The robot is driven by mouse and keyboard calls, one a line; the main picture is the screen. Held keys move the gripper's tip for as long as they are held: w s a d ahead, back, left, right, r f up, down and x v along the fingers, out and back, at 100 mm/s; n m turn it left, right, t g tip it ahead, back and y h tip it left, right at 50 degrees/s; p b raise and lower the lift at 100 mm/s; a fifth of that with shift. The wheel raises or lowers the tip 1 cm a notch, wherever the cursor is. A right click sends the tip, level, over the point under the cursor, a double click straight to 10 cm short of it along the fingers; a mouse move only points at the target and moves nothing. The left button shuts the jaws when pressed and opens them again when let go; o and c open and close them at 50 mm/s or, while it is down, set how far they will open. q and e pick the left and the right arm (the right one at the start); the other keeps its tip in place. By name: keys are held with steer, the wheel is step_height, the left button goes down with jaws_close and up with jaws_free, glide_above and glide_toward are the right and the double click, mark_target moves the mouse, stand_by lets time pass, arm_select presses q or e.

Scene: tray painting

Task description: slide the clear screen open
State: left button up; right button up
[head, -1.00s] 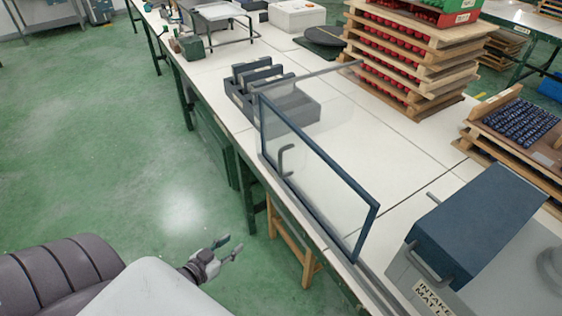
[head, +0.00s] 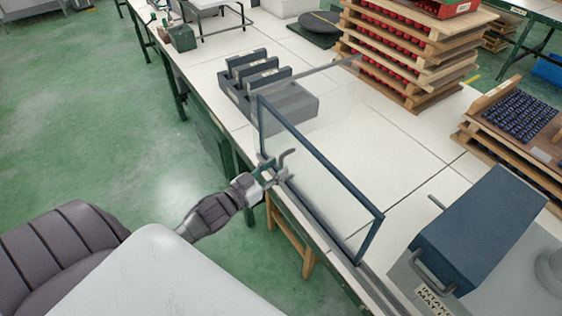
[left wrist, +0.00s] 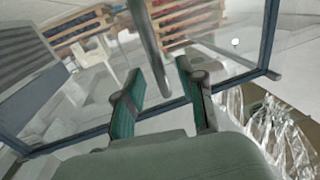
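The clear screen (head: 325,185) is a see-through panel in a dark blue frame, standing upright along the front edge of the white table. Its grey bar handle (head: 285,160) is near the left end of the panel. My left gripper (head: 274,169) is at this handle, and its fingers look apart. In the left wrist view the two green-padded fingers (left wrist: 157,95) are spread, with the handle (left wrist: 150,45) just beyond and between their tips. I cannot tell whether they touch it. My right gripper is not in view.
A grey slotted rack (head: 268,92) stands behind the screen's left end. Stacked wooden trays of red parts (head: 405,50) stand at the back. A blue-lidded box (head: 480,230) is at the right. Table (head: 400,150) behind the screen is mostly clear.

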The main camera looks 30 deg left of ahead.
arm_select(q)
steer(key=shift+w+d, duration=0.15)
steer(key=shift+w, duration=0.45)
steer(key=shift+w+d, duration=0.15)
steer(key=shift+w, duration=0.45)
jaws_close()
